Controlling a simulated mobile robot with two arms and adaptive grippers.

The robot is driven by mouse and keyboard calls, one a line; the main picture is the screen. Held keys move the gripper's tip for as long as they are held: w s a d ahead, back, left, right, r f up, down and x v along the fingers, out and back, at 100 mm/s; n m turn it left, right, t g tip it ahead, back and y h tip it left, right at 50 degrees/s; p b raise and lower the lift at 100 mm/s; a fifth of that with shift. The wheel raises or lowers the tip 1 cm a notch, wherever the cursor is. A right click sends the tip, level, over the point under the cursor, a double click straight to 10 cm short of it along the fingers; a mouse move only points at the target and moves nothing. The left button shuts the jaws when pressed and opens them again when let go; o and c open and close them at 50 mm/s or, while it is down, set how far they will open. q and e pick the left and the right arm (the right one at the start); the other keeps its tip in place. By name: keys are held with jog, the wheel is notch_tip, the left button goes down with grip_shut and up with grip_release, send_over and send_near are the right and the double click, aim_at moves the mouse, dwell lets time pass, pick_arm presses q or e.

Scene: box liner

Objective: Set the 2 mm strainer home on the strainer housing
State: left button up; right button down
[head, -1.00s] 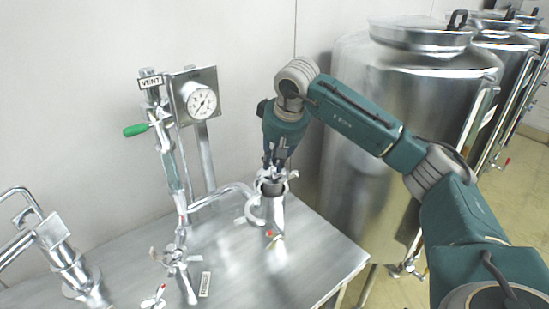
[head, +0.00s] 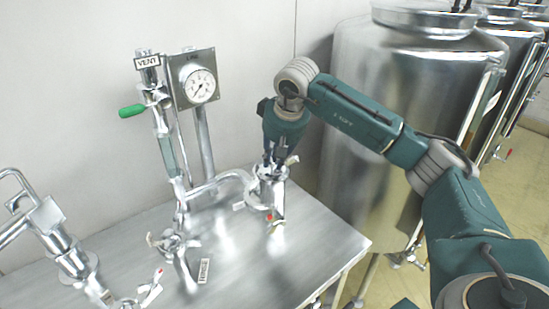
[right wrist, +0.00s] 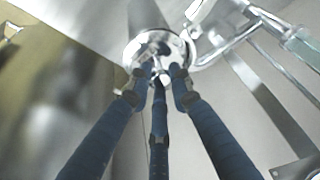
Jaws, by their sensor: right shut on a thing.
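The strainer housing (head: 266,192) is a shiny upright metal body near the table's back right, joined to a bent pipe. My right gripper (head: 274,164) points down at its top, with its fingertips at the mouth. In the right wrist view my right gripper (right wrist: 159,80) is shut on a small metal part at the centre of a round shiny piece (right wrist: 143,50). I take the held part for the 2 mm strainer; its body is hidden, and I cannot tell how far it is seated. My left gripper is out of view.
A gauge (head: 200,85) and a green-handled vent valve (head: 131,111) stand left of the housing. More pipe fittings (head: 72,258) and a small label plate (head: 204,270) are on the steel table (head: 235,280). A large tank (head: 365,120) stands to the right.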

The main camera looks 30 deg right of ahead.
jog(key=shift+f, duration=0.15)
dwell(0.3)
jog(key=c, duration=1.5)
grip_release()
jog(key=shift+s+f, duration=0.1)
jog(key=v, duration=1.2)
